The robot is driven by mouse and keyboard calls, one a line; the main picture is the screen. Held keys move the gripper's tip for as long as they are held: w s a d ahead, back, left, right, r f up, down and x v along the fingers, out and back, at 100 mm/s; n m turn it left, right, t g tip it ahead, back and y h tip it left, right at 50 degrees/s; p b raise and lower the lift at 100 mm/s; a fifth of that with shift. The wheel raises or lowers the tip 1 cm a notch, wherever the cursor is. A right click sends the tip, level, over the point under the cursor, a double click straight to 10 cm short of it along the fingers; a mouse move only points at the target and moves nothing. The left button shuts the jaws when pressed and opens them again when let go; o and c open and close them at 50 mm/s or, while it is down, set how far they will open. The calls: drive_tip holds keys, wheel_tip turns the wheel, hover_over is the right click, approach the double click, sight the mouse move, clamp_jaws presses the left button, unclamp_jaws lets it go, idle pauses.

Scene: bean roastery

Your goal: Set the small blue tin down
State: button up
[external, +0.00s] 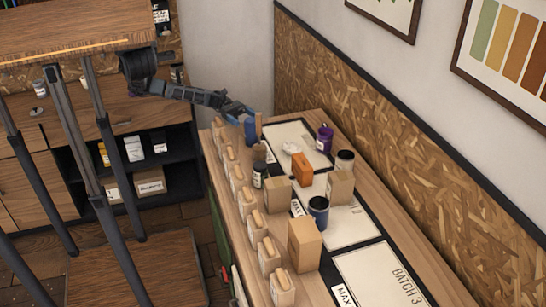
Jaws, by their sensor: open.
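My gripper (251,132) is at the far left end of the counter, well away from this tin. It is open, with blue shapes at its end. I cannot tell whether any of that blue is a smaller tin between the fingers or only the gripper itself.
Wooden blocks (247,198) line the counter's left edge. A dark jar (259,175), cardboard boxes (304,244), an orange box (302,169), a purple tin (324,139) and a dark-topped jar (344,161) stand nearby. The "BATCH 3" mat (377,277) is clear.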

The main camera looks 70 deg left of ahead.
drive_tip(key=b+v, duration=0.1)
drive_tip(key=v, duration=0.4)
drive_tip(key=shift+s+a, duration=0.1)
drive_tip(key=shift+a, duration=0.05)
